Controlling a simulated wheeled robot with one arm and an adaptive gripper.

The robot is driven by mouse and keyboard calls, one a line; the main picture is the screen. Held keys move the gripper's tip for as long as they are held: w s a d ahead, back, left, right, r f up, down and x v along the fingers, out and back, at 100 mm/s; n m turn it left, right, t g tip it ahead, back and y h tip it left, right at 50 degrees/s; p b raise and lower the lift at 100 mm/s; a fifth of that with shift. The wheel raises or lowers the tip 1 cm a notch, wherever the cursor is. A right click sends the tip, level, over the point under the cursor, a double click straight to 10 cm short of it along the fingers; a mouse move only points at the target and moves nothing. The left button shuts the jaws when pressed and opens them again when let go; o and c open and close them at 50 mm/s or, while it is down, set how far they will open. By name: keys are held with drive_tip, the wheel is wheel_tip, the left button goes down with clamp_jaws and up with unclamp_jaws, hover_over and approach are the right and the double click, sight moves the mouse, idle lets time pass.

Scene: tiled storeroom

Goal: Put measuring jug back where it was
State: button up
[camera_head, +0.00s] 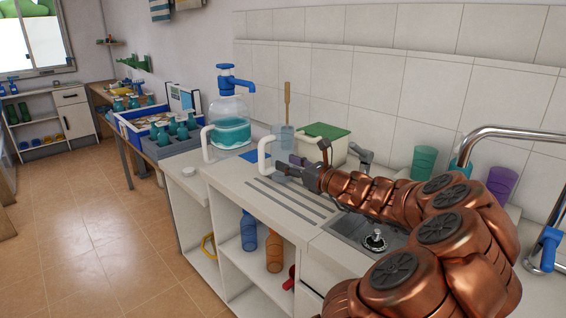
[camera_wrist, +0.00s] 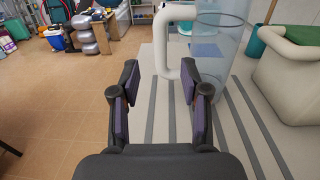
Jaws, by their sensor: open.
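The measuring jug is clear and bluish with a thick white handle. In the wrist view the jug (camera_wrist: 222,60) stands upright on the grooved drainboard, its handle (camera_wrist: 160,42) on the left side. In the head view the white handle (camera_head: 264,155) shows, and the clear body (camera_head: 285,139) is hard to make out behind my gripper. My gripper (camera_head: 288,166) is open, low over the drainboard. In the wrist view the fingers (camera_wrist: 161,90) point at the handle, which shows between and just beyond the tips; I cannot tell whether they touch it. Nothing is held.
A blue square (camera_head: 254,155) lies on the counter behind the jug. A cream box with a green lid (camera_head: 326,131) stands close on the right. A large water dispenser (camera_head: 229,120) and a grey crate of teal bottles (camera_head: 172,145) stand left. The sink lies under my arm.

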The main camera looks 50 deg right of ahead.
drive_tip(key=shift+s, duration=0.2)
drive_tip(key=shift+a, duration=0.1)
drive_tip(key=w+a+n+g+y, duration=0.25)
drive_tip(key=a+n, duration=0.25)
drive_tip(key=a, duration=0.5)
drive_tip(key=w+a+f+n+g+y, duration=0.15)
drive_tip(key=a+n+y, duration=0.25)
drive_tip(key=a, duration=0.6)
drive_tip(key=w+a+r+n+g+y, duration=0.1)
drive_tip(key=w+a+n+g+y, duration=0.3)
drive_tip(key=a, duration=0.6)
drive_tip(key=s+a+f+n+g, duration=0.35)
drive_tip(key=s+a+n, duration=0.3)
drive_tip(key=a, duration=0.45)
drive_tip(key=s+a+f+n+g+h, duration=0.1)
drive_tip(key=s+a+f+n+g, duration=0.3)
drive_tip(key=s, duration=0.3)
drive_tip(key=s+a+f+n+g+h, duration=0.1)
drive_tip(key=s+a+f+n+g, duration=0.15)
drive_tip(key=s+a+n, duration=0.35)
drive_tip(key=s+d+f+n+g+h, duration=0.1)
drive_tip(key=s+d+f+n+h, duration=0.1)
drive_tip(key=s, duration=0.5)
drive_tip(key=s+d+f+n+g+h, duration=0.1)
drive_tip(key=s+d+f+n+h, duration=0.1)
drive_tip(key=s+d+n+h, duration=0.3)
drive_tip(key=shift+s+d+g, duration=0.3)
drive_tip(key=shift+s+d, duration=0.15)
drive_tip(key=shift+s, duration=0.4)
